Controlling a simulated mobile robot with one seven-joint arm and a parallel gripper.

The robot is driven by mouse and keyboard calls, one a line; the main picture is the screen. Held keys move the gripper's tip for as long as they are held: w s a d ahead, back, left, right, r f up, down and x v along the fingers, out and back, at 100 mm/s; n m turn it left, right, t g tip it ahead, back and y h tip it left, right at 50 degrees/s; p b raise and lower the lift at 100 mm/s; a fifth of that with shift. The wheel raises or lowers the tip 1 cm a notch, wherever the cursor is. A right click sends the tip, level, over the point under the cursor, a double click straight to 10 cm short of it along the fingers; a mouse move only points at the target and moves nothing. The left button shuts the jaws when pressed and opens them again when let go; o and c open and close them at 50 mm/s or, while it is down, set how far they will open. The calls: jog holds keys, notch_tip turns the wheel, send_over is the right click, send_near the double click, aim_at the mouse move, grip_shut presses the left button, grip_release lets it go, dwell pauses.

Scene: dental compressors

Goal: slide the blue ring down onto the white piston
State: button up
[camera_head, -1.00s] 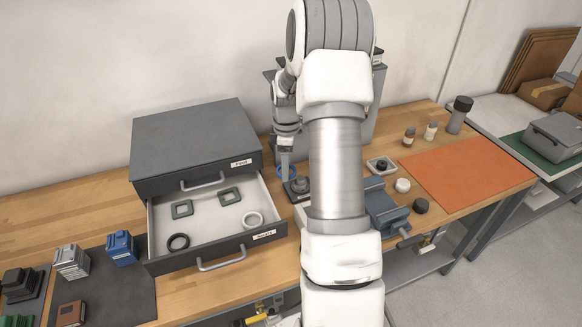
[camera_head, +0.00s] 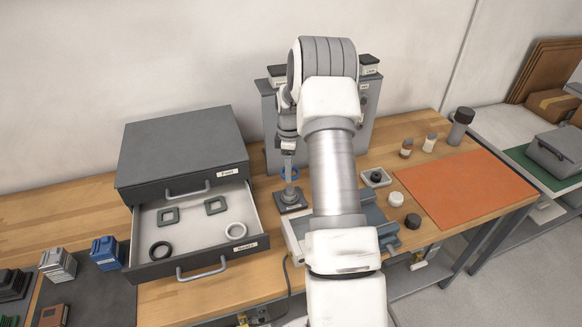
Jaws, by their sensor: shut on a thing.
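The blue ring (camera_head: 289,174) is small in view, held at the tip of my gripper (camera_head: 288,168), which points down and is shut on it. The ring hangs just above a grey round stand (camera_head: 290,196) on a dark square base, on the bench left of my arm. Whether the ring is around the top of a piston there or only above it is too small to tell. I cannot make out the white piston clearly; my fingers and the ring cover that spot.
An open drawer (camera_head: 150,268) with several rings and square frames lies to the left. A grey cabinet (camera_head: 268,120) stands behind my gripper. My arm hides part of a blue-grey vise (camera_head: 378,220). An orange mat (camera_head: 465,190) is clear at right.

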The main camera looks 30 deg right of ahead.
aim_at(290, 189)
jog(key=shift+f+b, duration=1.55)
jog(key=shift+f, duration=1.15)
jog(key=shift+r+p, duration=0.3)
jog(key=shift+r, duration=0.05)
jog(key=shift+f, duration=0.1)
jog(key=shift+f+b, duration=2.15)
jog(key=shift+f, duration=0.3)
jog(key=o, duration=1.3)
jog(key=shift+c, duration=0.2)
jog(key=shift+r, duration=0.25)
jog(key=shift+r+p, duration=2.4)
jog(key=shift+r, duration=1.95)
